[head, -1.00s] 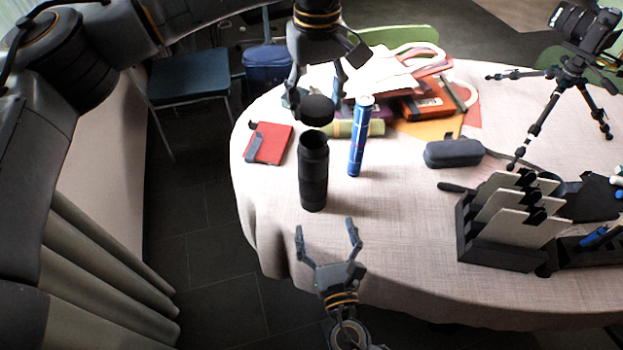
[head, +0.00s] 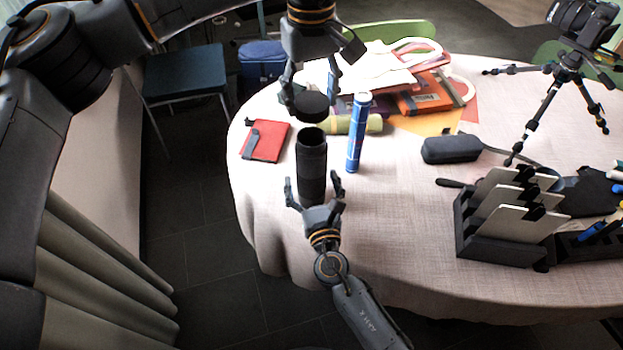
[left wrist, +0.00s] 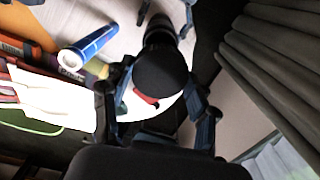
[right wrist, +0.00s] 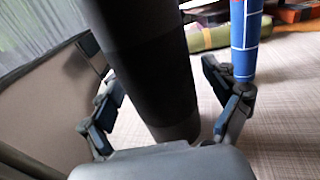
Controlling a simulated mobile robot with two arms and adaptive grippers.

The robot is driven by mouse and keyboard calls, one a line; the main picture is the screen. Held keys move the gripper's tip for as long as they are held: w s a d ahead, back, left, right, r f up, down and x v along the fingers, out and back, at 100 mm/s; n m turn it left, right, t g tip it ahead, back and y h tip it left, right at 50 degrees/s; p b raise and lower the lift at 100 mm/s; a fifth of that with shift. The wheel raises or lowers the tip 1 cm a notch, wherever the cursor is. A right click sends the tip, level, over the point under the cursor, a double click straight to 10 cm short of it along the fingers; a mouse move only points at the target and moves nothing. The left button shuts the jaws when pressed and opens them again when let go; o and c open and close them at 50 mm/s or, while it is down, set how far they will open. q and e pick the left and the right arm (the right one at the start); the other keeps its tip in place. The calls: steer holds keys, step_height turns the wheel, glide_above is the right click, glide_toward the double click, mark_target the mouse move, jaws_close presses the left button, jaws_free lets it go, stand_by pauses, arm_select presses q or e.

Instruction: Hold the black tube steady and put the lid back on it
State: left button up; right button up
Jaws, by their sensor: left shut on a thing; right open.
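The black tube (head: 311,165) stands upright and open-topped near the table's left front edge. It also fills the middle of the right wrist view (right wrist: 150,65). The black lid (head: 311,106) is held just above the tube's mouth, apart from it. My left gripper (head: 311,90) is shut on the lid from above; the lid also shows in the left wrist view (left wrist: 161,72). My right gripper (head: 313,187) is open, low at the tube's near side, with one finger to each side of it. In the right wrist view the fingers (right wrist: 165,105) stand clear of the tube.
A blue cylinder (head: 357,135) stands close right of the tube. A red notebook (head: 266,141) lies to the left. A green roll (head: 345,124), bags and boxes lie behind. A black case (head: 451,149), a file rack (head: 500,255) and a camera tripod (head: 560,85) are at the right.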

steer(key=shift+w, duration=0.1)
steer(key=c, duration=1.8)
arm_select(q)
glide_above(311, 129)
steer(key=s, duration=0.2)
steer(key=shift+s+f, duration=0.2)
steer(key=shift+f, duration=2.3)
steer(key=shift+f, duration=0.85)
steer(key=shift+f, duration=0.6)
arm_select(e)
jaws_close()
